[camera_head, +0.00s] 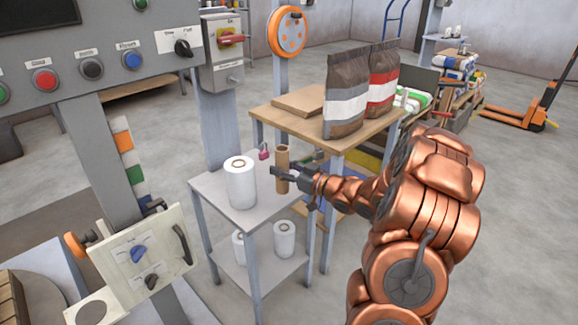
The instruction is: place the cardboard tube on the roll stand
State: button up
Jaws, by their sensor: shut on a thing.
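The brown cardboard tube (282,158) is upright at the right side of the roll stand (214,186), a grey two-level table. My gripper (284,178) reaches in from the right and is shut on the tube's lower part. The gripper hides part of the tube, and I cannot tell whether its bottom touches the top shelf. A white film roll (241,188) stands on the top shelf, left of the tube. Two more white rolls, a right one (284,241) and a left one (238,249), stand on the lower shelf.
A pink padlock (264,154) shows behind the tube. A wooden table (362,134) with two bags, red-banded (382,80) and grey (345,100), stands close behind. A control panel (140,262) is at the left.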

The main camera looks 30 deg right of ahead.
jog(key=shift+w+d+f+b, duration=0.2)
jog(key=shift+w+d+f, duration=0.55)
jog(key=shift+w+d, duration=0.3)
jog(key=shift+w+d+f+b, duration=0.25)
jog(key=shift+w+d+f, duration=0.45)
jog(key=shift+w+d, duration=0.3)
jog(key=shift+w+d+f+b, duration=0.2)
jog(key=shift+w+d+f, duration=0.6)
jog(key=shift+d, duration=0.4)
jog(key=shift+f, duration=0.1)
jog(key=o, duration=1.1)
jog(key=shift+w, duration=0.1)
jog(key=shift+r, duration=0.2)
jog(key=shift+p+v, duration=0.7)
jog(key=shift+v, duration=5.35)
jog(key=shift+f, duration=0.1)
